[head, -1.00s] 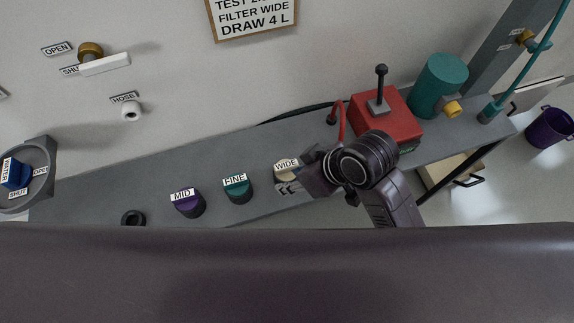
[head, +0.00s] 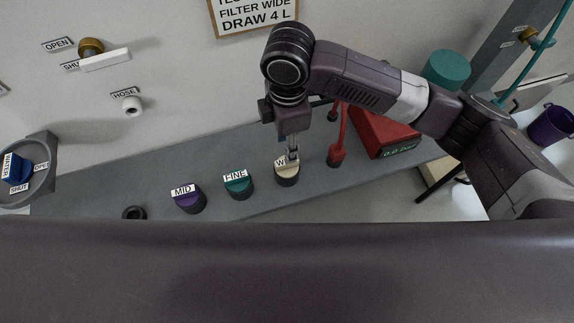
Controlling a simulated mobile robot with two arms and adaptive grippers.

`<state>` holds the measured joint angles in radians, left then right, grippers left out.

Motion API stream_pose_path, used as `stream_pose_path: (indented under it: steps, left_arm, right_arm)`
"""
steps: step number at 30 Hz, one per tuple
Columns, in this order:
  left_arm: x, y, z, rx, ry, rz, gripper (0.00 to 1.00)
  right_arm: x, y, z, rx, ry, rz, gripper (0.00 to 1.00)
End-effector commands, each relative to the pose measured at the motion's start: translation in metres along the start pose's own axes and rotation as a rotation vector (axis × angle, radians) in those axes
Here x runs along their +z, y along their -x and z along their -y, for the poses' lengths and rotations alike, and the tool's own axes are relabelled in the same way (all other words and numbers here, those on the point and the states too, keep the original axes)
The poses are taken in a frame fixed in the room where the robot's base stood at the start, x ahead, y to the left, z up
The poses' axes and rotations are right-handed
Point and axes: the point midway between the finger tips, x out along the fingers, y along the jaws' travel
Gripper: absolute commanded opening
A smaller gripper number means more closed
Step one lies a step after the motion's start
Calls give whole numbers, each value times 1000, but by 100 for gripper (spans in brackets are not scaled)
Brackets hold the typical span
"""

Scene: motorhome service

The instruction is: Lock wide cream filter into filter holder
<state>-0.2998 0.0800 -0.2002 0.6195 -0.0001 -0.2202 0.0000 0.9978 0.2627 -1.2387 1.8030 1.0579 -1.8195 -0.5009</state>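The wide cream filter (head: 287,181) stands upright on the grey counter, its white label partly covered by my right gripper. My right gripper (head: 292,156) points down at the top of this filter, with its narrow fingers at or just over the label. I cannot tell whether the fingers touch or grip it. A dark round ring-like piece (head: 133,213) lies at the counter's front edge on the left; I cannot tell whether it is the filter holder. My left gripper is not in view.
A teal FINE filter (head: 239,186) and a purple MID filter (head: 188,201) stand to the left. A red pump box (head: 382,131), red hose end (head: 337,156) and teal cylinder (head: 446,69) are to the right. The counter behind the filters is clear.

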Motion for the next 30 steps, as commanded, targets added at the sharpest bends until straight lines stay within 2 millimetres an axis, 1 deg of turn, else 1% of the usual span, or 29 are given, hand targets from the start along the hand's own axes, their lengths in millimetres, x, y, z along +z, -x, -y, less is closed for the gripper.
stream_pose_path:
  steps: [1,4,11,15,19,22,28,30]
  left_arm:
    - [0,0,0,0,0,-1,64]
    - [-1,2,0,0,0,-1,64]
    - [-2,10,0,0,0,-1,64]
    - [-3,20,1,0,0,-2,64]
    - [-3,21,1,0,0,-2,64]
    - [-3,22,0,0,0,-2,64]
    - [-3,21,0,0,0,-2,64]
    - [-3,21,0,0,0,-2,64]
  right_arm:
    - [3,-1,-1,-3,5,12,35]
    - [4,-8,0,-8,7,15,35]
    - [3,-33,1,-7,6,14,35]
    - [2,-54,4,-8,6,14,35]
    - [2,-71,3,-5,6,14,35]
    - [2,-76,2,-4,7,13,35]
    - [2,-77,2,-2,7,13,35]
    - [2,-77,2,-2,7,12,27]
